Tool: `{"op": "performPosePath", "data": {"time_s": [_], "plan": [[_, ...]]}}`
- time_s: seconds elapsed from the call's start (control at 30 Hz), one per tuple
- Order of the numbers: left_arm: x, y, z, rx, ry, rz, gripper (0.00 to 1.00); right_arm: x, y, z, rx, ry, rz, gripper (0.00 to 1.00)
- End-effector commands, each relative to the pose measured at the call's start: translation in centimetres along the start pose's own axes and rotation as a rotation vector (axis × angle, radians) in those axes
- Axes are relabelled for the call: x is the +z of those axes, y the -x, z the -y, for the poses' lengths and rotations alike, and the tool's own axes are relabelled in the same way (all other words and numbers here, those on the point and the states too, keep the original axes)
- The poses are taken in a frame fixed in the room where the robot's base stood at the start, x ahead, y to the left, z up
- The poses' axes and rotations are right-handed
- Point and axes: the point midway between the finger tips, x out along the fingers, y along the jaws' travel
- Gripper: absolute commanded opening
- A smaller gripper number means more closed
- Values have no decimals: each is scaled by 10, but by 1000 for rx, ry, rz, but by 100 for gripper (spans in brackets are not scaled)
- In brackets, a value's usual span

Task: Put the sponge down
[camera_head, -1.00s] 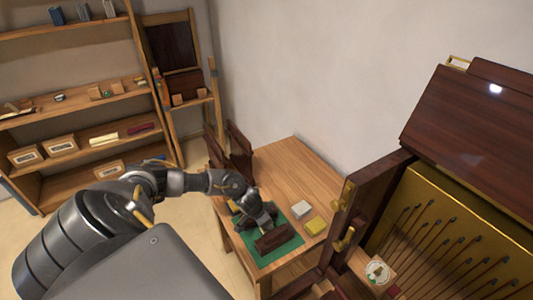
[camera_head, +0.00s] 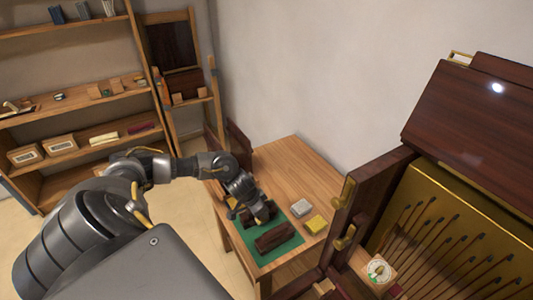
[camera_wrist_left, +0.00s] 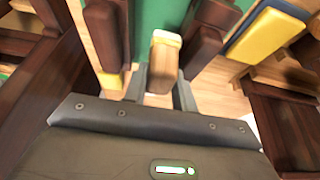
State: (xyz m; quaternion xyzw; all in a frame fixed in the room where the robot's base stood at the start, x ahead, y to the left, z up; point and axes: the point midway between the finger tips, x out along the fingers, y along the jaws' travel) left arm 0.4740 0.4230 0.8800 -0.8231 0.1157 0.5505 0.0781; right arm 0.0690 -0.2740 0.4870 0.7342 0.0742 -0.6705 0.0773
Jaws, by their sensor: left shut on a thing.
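My left gripper (camera_head: 264,214) is low over the green mat (camera_head: 291,244) on the small wooden table. In the left wrist view its fingers (camera_wrist_left: 160,88) are shut on a tan block (camera_wrist_left: 164,62) with a pale yellow end; I cannot tell whether this is the sponge or whether it touches the mat. A dark brown block (camera_head: 274,237) lies on the mat, and another (camera_head: 256,216) is beside the gripper. My right gripper is out of view.
The table (camera_head: 290,162) is bare toward the wall. The open piano (camera_head: 455,230) stands close on the right, and a shelf (camera_head: 75,110) stands at the left.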

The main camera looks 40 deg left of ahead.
Motion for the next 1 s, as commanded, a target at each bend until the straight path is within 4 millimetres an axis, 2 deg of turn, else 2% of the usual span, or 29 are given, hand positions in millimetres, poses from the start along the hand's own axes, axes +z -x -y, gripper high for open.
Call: {"op": "performPosePath", "data": {"time_s": [0.2, 0.5, 0.73, 1.0], "plan": [[7, 44, 24, -3, -3, 0, 4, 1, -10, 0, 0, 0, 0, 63], [38, 82, 67, -4, -1, 3, 4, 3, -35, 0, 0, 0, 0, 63], [48, 99, 82, -1, 0, 2, 4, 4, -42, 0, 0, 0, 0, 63], [49, 104, 84, 2, -1, -1, 4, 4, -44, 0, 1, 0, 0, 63]]}}
